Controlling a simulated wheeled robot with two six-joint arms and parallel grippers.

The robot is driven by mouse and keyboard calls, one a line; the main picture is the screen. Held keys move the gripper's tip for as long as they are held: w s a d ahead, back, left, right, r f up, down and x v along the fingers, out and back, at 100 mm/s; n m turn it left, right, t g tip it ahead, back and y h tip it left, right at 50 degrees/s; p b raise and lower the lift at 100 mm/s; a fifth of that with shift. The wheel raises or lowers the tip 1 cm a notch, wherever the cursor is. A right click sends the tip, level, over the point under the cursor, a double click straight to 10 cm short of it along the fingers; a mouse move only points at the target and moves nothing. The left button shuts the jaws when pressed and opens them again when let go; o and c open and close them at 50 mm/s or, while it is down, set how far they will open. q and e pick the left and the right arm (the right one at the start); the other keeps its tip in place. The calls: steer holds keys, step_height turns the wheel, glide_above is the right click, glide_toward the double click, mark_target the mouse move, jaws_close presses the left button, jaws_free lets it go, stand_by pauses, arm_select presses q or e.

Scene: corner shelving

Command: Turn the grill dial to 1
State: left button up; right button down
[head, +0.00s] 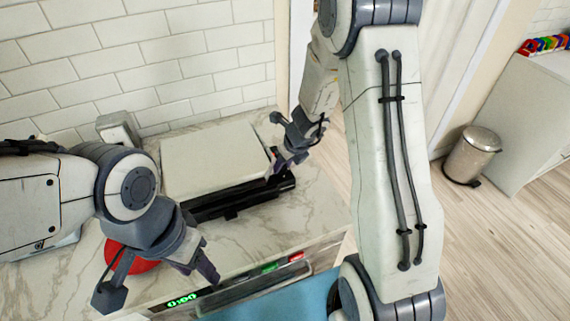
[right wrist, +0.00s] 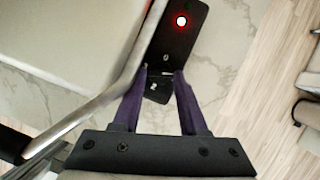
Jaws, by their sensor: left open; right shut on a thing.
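The grill (head: 215,160) has a pale lid and a black base and stands on the marble counter. My right gripper (head: 290,150) is at the grill's right end. In the right wrist view its purple fingers (right wrist: 161,76) are closed on the small black grill dial (right wrist: 158,94), which has a pale mark. The dial numbers are too small to read. A red light (right wrist: 181,21) glows on the black panel beyond the dial. My left gripper (head: 158,280) is open and empty over the counter's front edge, left of the grill.
A red round dish (head: 130,262) lies partly behind my left gripper. An oven front with a green display (head: 182,300) is below the counter edge. A small pale appliance (head: 118,128) stands behind, by the tiled wall. A metal bin (head: 472,155) is on the floor at right.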

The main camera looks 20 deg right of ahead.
steer(key=shift+w+d+m, duration=0.1)
steer(key=shift+w+m, duration=0.05)
steer(key=shift+m, duration=0.15)
steer(key=shift+c, duration=2.2)
jaws_free()
steer(key=shift+a, duration=0.2)
steer(key=shift+w+r, duration=0.1)
